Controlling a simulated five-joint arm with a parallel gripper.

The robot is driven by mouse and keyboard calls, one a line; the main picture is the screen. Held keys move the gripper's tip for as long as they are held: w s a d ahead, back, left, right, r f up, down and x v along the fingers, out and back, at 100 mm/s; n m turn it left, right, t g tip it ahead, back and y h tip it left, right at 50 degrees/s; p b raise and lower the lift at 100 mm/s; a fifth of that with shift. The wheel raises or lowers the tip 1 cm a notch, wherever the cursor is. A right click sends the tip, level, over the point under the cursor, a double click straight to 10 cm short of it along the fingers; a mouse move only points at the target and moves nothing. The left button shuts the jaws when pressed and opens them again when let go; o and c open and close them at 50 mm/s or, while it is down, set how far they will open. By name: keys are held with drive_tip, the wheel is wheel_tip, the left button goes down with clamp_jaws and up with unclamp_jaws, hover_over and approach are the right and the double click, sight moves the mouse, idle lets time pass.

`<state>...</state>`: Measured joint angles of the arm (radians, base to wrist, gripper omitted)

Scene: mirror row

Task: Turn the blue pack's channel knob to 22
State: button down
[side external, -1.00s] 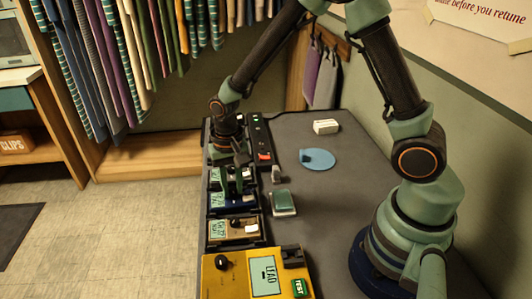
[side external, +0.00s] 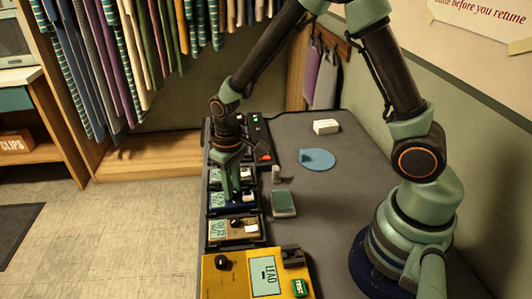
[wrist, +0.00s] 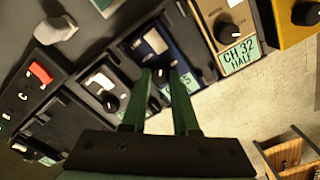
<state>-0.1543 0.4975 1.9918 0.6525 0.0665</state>
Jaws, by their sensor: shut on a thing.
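The blue pack (side external: 236,206) sits in the row along the table's left edge, between a black-and-white pack and a tan pack. It shows in the wrist view (wrist: 178,57) with a white label. My gripper (side external: 232,196) points down over the blue pack. In the wrist view my gripper (wrist: 161,76) has its two green fingers on either side of the dark channel knob (wrist: 160,75), shut on it. The knob is mostly hidden by the fingertips. The blue pack's green display (wrist: 192,81) is partly covered by a finger; a "5" shows, the rest is hidden.
The tan pack (wrist: 229,25) reads "CH 32 HALF". A yellow tester (side external: 232,278) marked "LEAD" stands at the front. A black strip with a red switch (wrist: 40,74) is behind.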

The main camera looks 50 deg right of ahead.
drive_tip(key=n, duration=0.3)
drive_tip(key=shift+n, duration=2.1)
drive_tip(key=c, duration=0.7)
unclamp_jaws()
drive_tip(key=shift+o, duration=0.2)
drive_tip(key=shift+r, duration=0.1)
wheel_tip(320, 180, up, 12)
